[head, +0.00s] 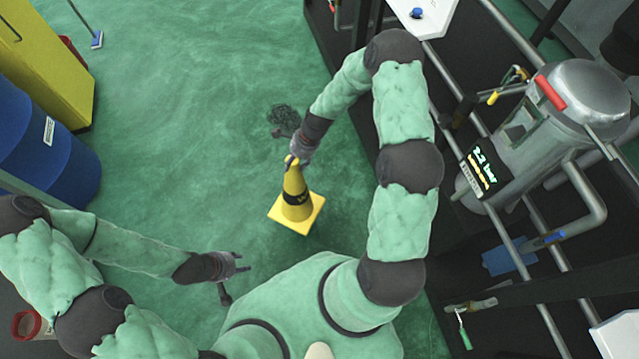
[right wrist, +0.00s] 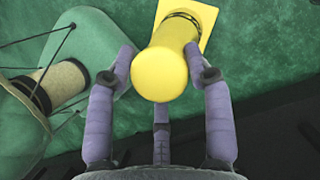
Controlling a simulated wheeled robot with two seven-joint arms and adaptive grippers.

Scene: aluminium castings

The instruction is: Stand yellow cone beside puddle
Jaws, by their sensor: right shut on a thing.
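The yellow cone (head: 295,200) has a square base and a dark band, and looks upright or nearly so. My right gripper (head: 294,160) is shut on its top. In the right wrist view the cone (right wrist: 160,72) sits between the fingers of my right gripper (right wrist: 158,85), its rounded top facing the camera. I cannot tell whether the base touches the floor. The dark puddle (head: 284,120) lies on the green floor just beyond the cone, partly behind my right gripper. My left gripper (head: 238,268) is open and empty, to the left of the cone.
A dark frame with pipes and a grey tank (head: 585,95) fills the right side. A blue-headed broom (head: 97,40) is at the far left. The green floor (head: 190,130) between is clear.

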